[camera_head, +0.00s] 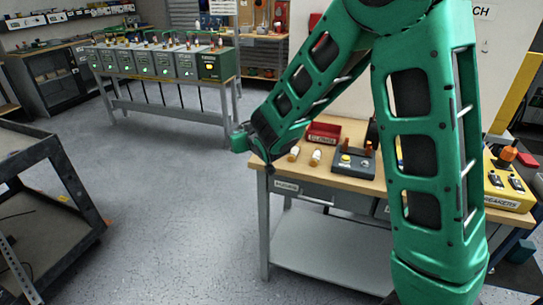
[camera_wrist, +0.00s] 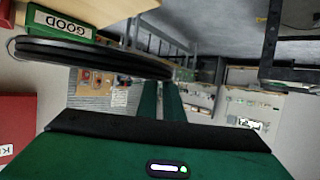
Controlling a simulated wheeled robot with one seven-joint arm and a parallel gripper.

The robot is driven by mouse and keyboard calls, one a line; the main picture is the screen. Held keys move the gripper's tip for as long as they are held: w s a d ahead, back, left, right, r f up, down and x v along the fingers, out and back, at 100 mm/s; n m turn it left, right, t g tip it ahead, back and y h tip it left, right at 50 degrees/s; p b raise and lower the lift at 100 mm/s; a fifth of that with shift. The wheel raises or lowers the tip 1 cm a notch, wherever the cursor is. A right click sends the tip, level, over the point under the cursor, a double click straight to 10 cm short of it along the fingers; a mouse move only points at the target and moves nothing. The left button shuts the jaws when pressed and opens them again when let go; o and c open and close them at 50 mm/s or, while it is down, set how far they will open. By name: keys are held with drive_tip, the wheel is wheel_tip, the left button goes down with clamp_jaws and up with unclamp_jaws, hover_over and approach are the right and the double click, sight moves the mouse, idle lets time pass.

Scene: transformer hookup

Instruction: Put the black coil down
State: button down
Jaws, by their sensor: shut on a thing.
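The black coil (camera_wrist: 95,57) shows edge-on at the upper left of the wrist view, as a thin stack of dark rings. Its right end meets the tips of my gripper (camera_wrist: 160,84), which is shut on it. The coil overlaps the edge of a green tray (camera_wrist: 60,24) labelled GOOD, which appears upside down. I cannot tell whether the coil touches the tray or the wooden surface. In the head view my gripper (camera_head: 241,140) is by the left end of the workbench (camera_head: 277,178). The coil cannot be made out there.
On the bench are a red tray (camera_head: 323,132), two white-and-brown cylinders and a dark box (camera_head: 353,163) with a yellow button. A yellow breaker box (camera_head: 510,190) is at the right. A dark cart (camera_head: 70,185) stands at the left. The floor between is clear.

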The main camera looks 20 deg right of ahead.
hover_over(265, 163)
drive_tip(key=f, duration=0.4)
drive_tip(key=shift+w+f, duration=0.1)
drive_tip(key=shift+w, duration=0.2)
drive_tip(key=shift+s+f, duration=0.1)
drive_tip(key=shift+f, duration=1.9)
drive_tip(key=c, duration=1.9)
unclamp_jaws()
drive_tip(key=shift+a, duration=0.1)
drive_tip(key=shift+s, duration=0.15)
